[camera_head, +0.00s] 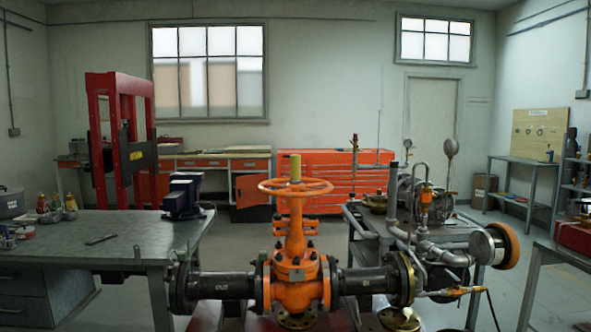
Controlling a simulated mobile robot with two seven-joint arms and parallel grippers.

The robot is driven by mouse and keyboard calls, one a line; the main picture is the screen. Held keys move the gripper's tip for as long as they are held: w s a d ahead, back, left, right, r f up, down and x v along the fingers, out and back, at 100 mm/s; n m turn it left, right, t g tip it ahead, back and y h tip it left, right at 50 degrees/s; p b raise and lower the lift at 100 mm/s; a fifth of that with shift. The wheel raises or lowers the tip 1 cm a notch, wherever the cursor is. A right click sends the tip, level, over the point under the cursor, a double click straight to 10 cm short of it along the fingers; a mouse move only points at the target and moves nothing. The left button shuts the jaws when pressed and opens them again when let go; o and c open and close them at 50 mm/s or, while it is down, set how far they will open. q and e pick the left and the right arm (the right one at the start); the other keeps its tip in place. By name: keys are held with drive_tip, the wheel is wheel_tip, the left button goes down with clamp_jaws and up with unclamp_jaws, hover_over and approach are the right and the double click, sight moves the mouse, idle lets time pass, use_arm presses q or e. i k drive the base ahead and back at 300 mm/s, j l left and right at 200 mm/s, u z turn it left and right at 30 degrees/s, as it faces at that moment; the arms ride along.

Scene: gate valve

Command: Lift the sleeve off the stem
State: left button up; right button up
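An orange gate valve (297,276) stands upright in the lower middle of the head view, between two dark pipe sections. Its orange handwheel (312,187) lies level on top of the orange neck. A yellow-brass sleeve (295,168) stands upright at the middle of the handwheel. The stem is not visible, so I cannot tell how far the sleeve covers it. Neither of my grippers shows in this view.
A grey workbench (130,251) with a blue vise (183,195) stands at the left. A cart with pipes and a pump (411,215) stands close on the right. Behind are a red press (98,140) and an orange tool cabinet (335,173). The air above the handwheel is clear.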

sight(294, 159)
drive_tip(key=i+l, duration=0.35)
drive_tip(key=l, duration=0.25)
drive_tip(key=i+l+u, duration=0.1)
drive_tip(key=l, duration=0.25)
drive_tip(key=i+l, duration=0.25)
